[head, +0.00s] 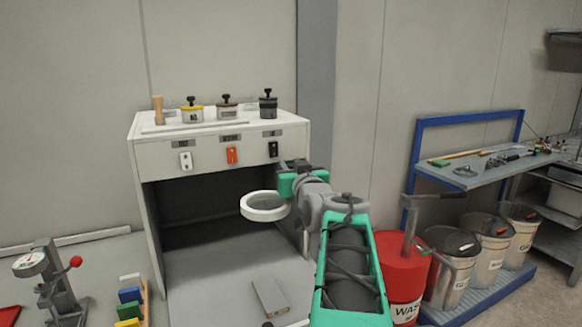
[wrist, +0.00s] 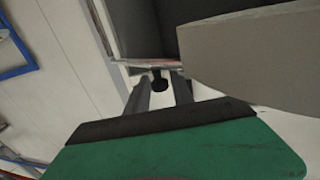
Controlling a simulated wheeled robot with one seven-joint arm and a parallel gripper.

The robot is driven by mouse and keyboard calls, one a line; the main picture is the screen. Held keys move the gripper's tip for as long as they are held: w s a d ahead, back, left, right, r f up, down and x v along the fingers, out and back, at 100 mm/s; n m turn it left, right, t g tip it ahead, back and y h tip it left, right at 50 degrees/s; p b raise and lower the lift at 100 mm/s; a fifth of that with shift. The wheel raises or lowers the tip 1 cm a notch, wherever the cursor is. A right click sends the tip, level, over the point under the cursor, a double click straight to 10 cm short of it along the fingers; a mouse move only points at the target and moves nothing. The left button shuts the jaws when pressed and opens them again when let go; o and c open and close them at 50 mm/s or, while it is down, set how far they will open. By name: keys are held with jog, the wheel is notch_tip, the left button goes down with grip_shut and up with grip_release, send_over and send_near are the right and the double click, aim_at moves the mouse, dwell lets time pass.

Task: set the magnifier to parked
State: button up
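The magnifier (head: 265,207), a white ring with a grey lens, hangs in front of the dark opening of the white cabinet. My gripper (head: 287,168) is just above and right of the ring, near the cabinet's right front edge; its fingertips are hard to make out there. In the wrist view my gripper (wrist: 161,80) has its two grey fingers apart, with a small dark round knob (wrist: 160,84) between or just beyond the tips. I see no clear contact with it. A large pale grey shape (wrist: 255,60) fills the right, close to the camera; it may be the magnifier. The magnifier's mount is hidden.
The cabinet (head: 222,157) carries several lidded pots on top and three switches on its front. A grey block (head: 269,297) lies below. A red waste drum (head: 405,280) and several bins stand right, by a blue-framed bench (head: 470,172). A gauge stand (head: 50,280) is left.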

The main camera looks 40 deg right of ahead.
grip_shut()
dwell(1.1)
